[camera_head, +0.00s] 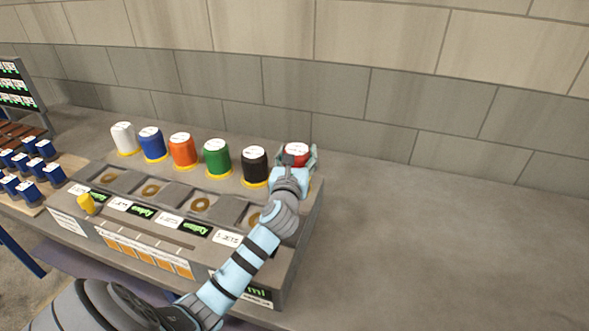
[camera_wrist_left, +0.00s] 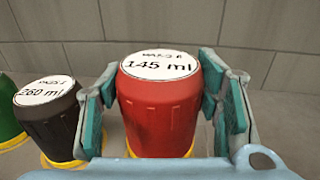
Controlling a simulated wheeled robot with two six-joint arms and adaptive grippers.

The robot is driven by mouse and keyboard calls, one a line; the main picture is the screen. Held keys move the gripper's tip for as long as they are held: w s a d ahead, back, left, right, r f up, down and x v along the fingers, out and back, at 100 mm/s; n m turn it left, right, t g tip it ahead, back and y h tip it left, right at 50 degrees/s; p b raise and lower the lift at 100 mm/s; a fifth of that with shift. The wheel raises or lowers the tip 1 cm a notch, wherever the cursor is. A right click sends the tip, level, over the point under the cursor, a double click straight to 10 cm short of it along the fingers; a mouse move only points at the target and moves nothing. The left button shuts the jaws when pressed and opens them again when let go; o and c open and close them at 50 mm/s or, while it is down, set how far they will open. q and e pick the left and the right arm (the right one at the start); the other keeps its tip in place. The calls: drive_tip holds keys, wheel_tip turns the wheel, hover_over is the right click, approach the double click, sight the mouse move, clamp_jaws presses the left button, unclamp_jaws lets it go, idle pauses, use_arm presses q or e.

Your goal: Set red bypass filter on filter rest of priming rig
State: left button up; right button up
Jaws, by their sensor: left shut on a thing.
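The red filter (camera_head: 297,149) stands upright at the right end of a row of filters on the priming rig (camera_head: 305,235). In the left wrist view the red filter (camera_wrist_left: 158,112) has a white top label reading 145 ml, with a yellow ring at its base. My left gripper (camera_head: 297,158) is shut on it, with one finger on each side. In the left wrist view the left gripper (camera_wrist_left: 158,115) has teal pads on both sides of the filter. I cannot tell which part of the rig is the filter rest. My right gripper is not in view.
A black filter (camera_head: 255,166) stands close to the left of the red one, then green (camera_head: 217,158), orange (camera_head: 182,150), blue (camera_head: 152,144) and white (camera_head: 123,138) ones. Round recesses (camera_head: 200,204) lie in front. A yellow knob (camera_head: 86,204) stands at the rig's left. The right side is clear.

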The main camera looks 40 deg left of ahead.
use_arm(q)
drive_tip(key=shift+s+f+b, duration=0.15)
drive_tip(key=shift+f+b, duration=0.3)
drive_tip(key=shift+f, duration=1.1)
drive_tip(key=shift+f, duration=0.15)
drive_tip(key=o, duration=1.5)
drive_tip(key=shift+o, duration=0.2)
drive_tip(key=v, duration=1.2)
drive_tip(key=shift+s+d+p, duration=0.1)
drive_tip(key=shift+s+p, duration=0.05)
drive_tip(key=shift+p, duration=0.2)
